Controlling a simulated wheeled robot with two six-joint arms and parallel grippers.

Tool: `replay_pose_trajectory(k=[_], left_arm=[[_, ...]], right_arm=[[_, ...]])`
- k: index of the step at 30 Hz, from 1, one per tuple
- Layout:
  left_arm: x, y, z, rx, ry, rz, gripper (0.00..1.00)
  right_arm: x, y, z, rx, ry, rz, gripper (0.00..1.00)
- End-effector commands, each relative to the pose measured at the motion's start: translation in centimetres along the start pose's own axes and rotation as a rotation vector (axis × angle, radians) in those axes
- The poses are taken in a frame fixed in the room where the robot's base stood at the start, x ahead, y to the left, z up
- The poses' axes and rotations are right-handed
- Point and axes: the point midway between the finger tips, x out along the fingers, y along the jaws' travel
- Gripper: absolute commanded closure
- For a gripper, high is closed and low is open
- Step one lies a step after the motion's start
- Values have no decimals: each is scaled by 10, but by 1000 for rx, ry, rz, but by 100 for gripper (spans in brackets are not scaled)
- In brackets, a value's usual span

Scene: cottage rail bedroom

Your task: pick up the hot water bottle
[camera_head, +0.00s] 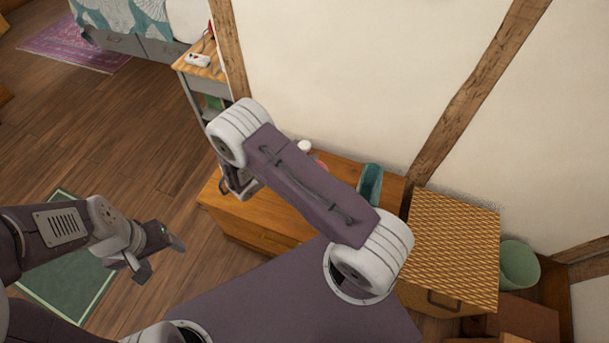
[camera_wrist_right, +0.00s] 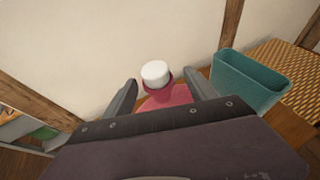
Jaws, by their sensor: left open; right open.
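The hot water bottle is pinkish red with a white cap. In the right wrist view the hot water bottle (camera_wrist_right: 168,98) shows between the two fingers of my right gripper (camera_wrist_right: 161,88), its lower part hidden by the gripper body. The fingers are apart; I cannot tell whether they touch it. In the head view only the white cap and a bit of red of the bottle (camera_head: 321,164) show past my right arm, on a wooden cabinet (camera_head: 230,215). My right gripper is mostly hidden there. My left gripper (camera_head: 160,254) is open and empty above the floor at left.
A teal bin (camera_head: 371,184) stands right of the bottle on the cabinet, close to it in the right wrist view (camera_wrist_right: 250,82). A woven-top cabinet (camera_head: 455,245) and a pale green bin (camera_head: 519,266) are further right. The wall (camera_head: 330,70) rises behind. Floor at left is open.

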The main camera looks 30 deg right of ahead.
Motion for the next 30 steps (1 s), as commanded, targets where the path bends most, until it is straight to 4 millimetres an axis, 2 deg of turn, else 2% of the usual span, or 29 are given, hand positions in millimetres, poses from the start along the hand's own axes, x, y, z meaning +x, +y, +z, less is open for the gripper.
replay_pose_trajectory(k=[4,9,12,19,20,26,27,30], left_arm=[[0,0,0,0,0,0,33],[-1,0,0,0,0,0,33],[-1,0,0,0,0,0,33],[-1,0,0,0,0,0,33],[-1,0,0,0,0,0,33],[-1,0,0,0,0,0,33],[-1,0,0,0,0,0,33],[-1,0,0,0,0,0,33]], right_arm=[[8,0,0,2,0,-3,34],[39,3,-2,2,0,-5,34],[50,4,-2,2,0,-3,34],[53,4,-2,2,0,-1,34],[53,4,-2,2,0,-1,40],[53,4,-2,2,0,-1,95],[53,4,-2,2,0,-1,100],[53,4,-2,2,0,-1,100]])
